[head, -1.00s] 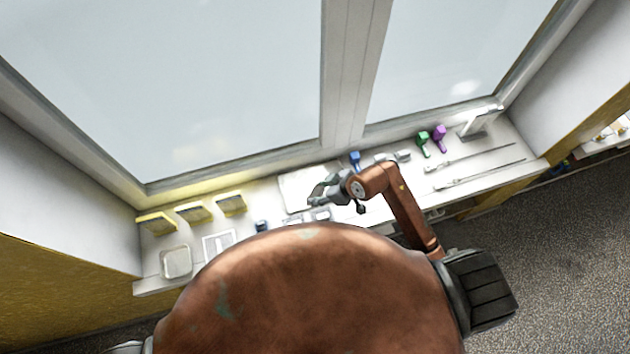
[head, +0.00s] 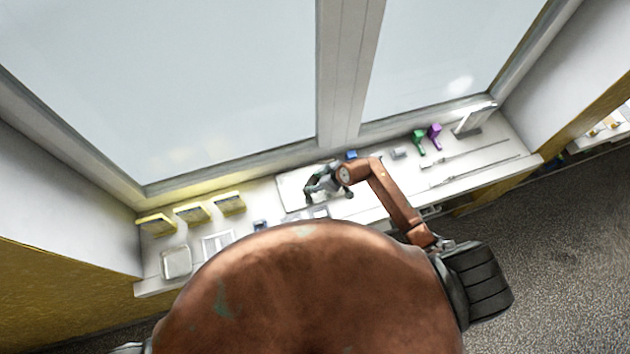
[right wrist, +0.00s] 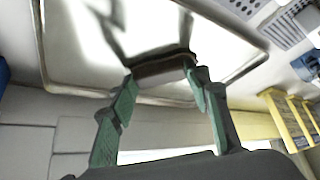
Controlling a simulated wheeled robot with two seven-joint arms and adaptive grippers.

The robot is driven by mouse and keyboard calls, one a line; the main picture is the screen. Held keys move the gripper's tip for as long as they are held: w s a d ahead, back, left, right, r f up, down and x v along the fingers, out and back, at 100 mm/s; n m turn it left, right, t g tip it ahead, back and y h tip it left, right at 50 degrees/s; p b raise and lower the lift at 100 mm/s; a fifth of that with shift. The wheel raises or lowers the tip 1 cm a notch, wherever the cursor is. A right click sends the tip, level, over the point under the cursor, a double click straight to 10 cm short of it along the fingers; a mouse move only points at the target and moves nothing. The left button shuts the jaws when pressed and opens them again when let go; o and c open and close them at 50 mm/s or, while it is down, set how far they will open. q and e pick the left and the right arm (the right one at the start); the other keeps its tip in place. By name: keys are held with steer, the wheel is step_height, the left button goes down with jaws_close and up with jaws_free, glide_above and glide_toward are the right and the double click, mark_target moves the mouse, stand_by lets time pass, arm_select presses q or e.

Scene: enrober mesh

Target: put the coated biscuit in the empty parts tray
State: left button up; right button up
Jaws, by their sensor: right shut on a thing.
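My right gripper (right wrist: 160,76) is shut on a dark brown coated biscuit (right wrist: 160,68), which spans between its green fingers in the right wrist view. In the head view the right gripper (head: 313,189) is over a white tray (head: 289,187) at the middle of the counter, and the biscuit is too small to make out there. In the right wrist view this tray (right wrist: 75,60) has a thin metal rim and rounded corners; its visible floor is bare apart from shadows. I cannot tell whether the biscuit touches it. My left gripper is not in view.
Yellow bins (head: 193,213) stand at the counter's left back, with a small square tray (head: 176,262) in front. Grey slotted pieces (right wrist: 285,27) lie beside the tray. Green (head: 418,142) and purple (head: 434,134) items and long rods (head: 470,168) are at right. A window wall closes the back.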

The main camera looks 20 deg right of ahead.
steer(key=o, duration=0.9)
steer(key=shift+c, duration=0.2)
steer(key=v, duration=1.2)
steer(key=shift+a+r, duration=0.1)
